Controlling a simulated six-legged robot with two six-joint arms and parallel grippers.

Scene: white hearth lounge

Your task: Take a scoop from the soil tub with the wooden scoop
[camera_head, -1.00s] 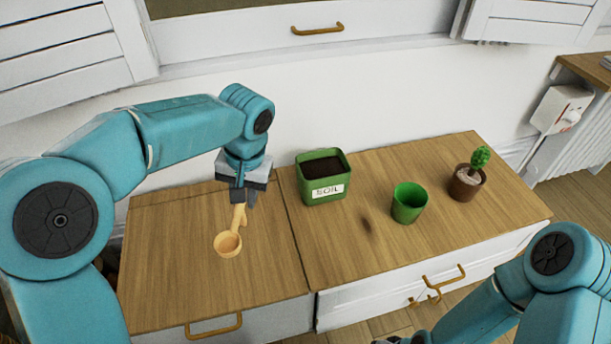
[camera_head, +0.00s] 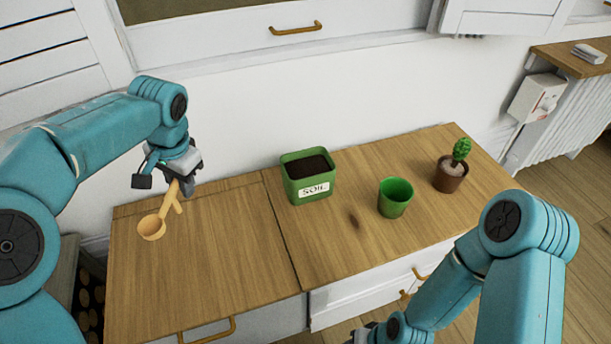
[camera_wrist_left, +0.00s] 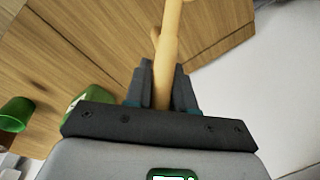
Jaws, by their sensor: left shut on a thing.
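My left gripper (camera_head: 177,188) is shut on the handle of the wooden scoop (camera_head: 152,228), at the left of the head view. The scoop tilts, its round bowl low and to the left, over the left part of the cabinet top; I cannot tell whether it touches the wood. In the left wrist view the handle (camera_wrist_left: 166,60) runs up from between the fingers (camera_wrist_left: 160,85). The green soil tub (camera_head: 292,190), labelled SOIL, stands upright to the right of the scoop, with dark soil (camera_head: 306,167) inside. My right gripper (camera_head: 366,335) is barely in view at the bottom edge.
A green pot (camera_head: 395,200) and a brown pot with a cactus (camera_head: 450,178) stand right of the tub on the wooden cabinet top (camera_head: 240,250). A dark smudge marks the wood before the green pot. The wall is close behind. The left part of the top is clear.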

